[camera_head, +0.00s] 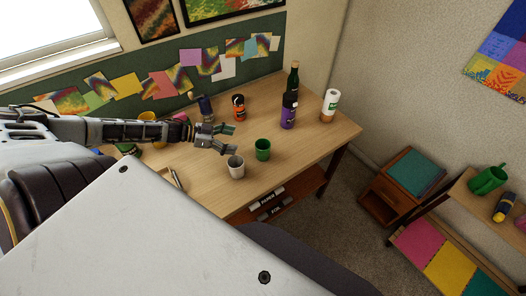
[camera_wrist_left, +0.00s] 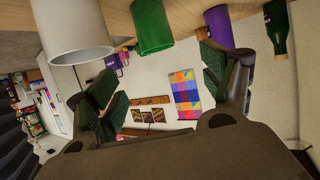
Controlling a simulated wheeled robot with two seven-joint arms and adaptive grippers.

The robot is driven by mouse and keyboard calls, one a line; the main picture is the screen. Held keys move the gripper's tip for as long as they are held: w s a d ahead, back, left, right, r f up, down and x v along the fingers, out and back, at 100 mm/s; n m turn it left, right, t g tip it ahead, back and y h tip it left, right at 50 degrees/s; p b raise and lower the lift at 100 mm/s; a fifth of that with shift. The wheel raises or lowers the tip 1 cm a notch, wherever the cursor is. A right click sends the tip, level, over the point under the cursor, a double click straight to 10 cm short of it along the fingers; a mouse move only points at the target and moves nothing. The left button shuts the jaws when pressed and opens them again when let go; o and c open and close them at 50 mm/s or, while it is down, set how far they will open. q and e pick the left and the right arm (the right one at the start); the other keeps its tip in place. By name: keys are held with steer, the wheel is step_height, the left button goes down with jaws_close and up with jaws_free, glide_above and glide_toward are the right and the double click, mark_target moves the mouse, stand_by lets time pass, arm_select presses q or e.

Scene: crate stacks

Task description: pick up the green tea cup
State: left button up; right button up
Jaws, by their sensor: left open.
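The green tea cup (camera_head: 263,149) stands upright on the wooden table near its front edge. In the left wrist view the green cup (camera_wrist_left: 152,27) is at the top, above the gap between the fingers. My left gripper (camera_head: 231,139) is open and empty, a little to the left of the green cup and apart from it. Its spread fingers also show in the left wrist view (camera_wrist_left: 160,85). A white cup (camera_head: 236,168) stands just left of the green cup, nearer the front edge. My right gripper is not in view.
A purple bottle (camera_head: 288,112), a dark green bottle (camera_head: 293,79), an orange-and-black bottle (camera_head: 239,107) and a white-and-orange container (camera_head: 330,105) stand behind. A dark blue bottle (camera_head: 206,109) is beyond my gripper. The table (camera_head: 310,146) is clear right of the cup.

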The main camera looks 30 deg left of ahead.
mark_target(263, 145)
arm_select(q)
steer(key=b+x, duration=0.6)
steer(key=x, duration=0.2)
steer(key=shift+w+d+f, duration=0.15)
steer(key=shift+w+d, duration=0.05)
steer(key=shift+w, duration=0.05)
stand_by(1.1)
stand_by(0.3)
steer(key=shift+d, duration=0.1)
steer(key=shift+x, duration=1.45)
steer(key=shift+b+x, duration=0.3)
steer(key=shift+x, duration=0.8)
steer(key=shift+s+d, duration=0.2)
